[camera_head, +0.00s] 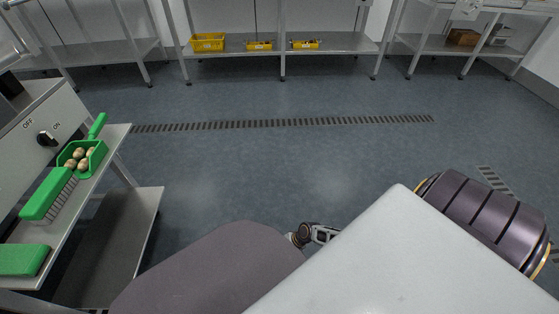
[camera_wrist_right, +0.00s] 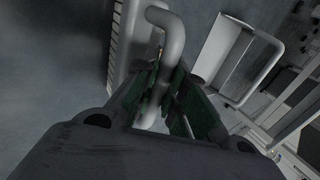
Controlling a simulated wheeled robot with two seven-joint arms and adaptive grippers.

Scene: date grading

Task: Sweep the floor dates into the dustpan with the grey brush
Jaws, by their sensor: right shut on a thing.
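In the right wrist view my right gripper (camera_wrist_right: 165,105) is shut on the bent grey handle (camera_wrist_right: 172,38) of what looks like the grey brush. A pale strip with a bristle-like edge (camera_wrist_right: 115,45) runs beside it, partly hidden. A pale open frame or tray (camera_wrist_right: 232,58) shows to its right; I cannot tell whether it is the dustpan. In the head view, part of what looks like my left gripper (camera_head: 322,234) shows at the bottom middle, mostly hidden; its jaws are unclear. No floor dates can be made out.
A metal table at left (camera_head: 118,141) holds a green scoop (camera_head: 93,148) with several brown round pieces, a green brush (camera_head: 46,196) and a green block (camera_head: 22,260). Shelves with yellow trays (camera_head: 208,42) line the back. The middle floor (camera_head: 260,160) is clear.

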